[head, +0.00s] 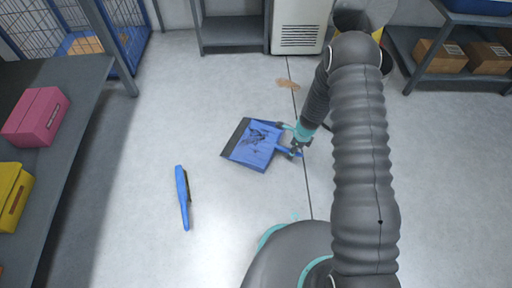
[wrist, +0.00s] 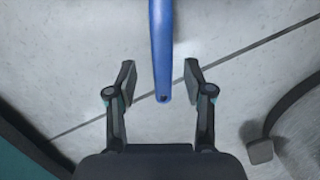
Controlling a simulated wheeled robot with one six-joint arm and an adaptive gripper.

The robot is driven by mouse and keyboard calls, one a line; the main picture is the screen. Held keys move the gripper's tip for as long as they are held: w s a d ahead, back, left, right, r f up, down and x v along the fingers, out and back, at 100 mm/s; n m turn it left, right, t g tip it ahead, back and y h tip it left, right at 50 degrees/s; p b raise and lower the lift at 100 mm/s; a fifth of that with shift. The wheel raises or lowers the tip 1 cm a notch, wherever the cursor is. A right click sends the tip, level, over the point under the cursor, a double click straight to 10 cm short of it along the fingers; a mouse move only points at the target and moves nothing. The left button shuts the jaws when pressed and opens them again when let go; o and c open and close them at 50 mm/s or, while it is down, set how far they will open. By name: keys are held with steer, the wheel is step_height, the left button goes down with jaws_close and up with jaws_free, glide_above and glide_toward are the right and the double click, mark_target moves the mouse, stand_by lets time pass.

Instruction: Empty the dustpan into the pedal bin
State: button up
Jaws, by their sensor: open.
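The blue dustpan (head: 263,160) lies on the floor in the head view, with dark debris (head: 260,137) on it and a dark front lip facing left. Its handle points right, towards my gripper (head: 297,147). In the wrist view the blue handle (wrist: 161,45) runs down between the two fingers of my gripper (wrist: 160,75). The fingers are open, with a gap on each side of the handle. A rounded grey object (head: 352,18) at the top of the head view is partly hidden by my arm; I cannot tell whether it is the pedal bin.
A blue brush (head: 183,197) lies on the floor left of the dustpan. A brown patch (head: 287,84) is on the floor behind it. A bench (head: 62,130) with pink and yellow boxes stands left; shelving (head: 418,78) with cartons stands right. The floor between is mostly clear.

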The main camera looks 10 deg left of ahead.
steer(key=shift+a+f+b, duration=0.15)
steer(key=shift+f+b, duration=0.2)
steer(key=shift+f, duration=0.6)
jaws_close()
step_height(320, 180, up, 12)
steer(key=p, duration=1)
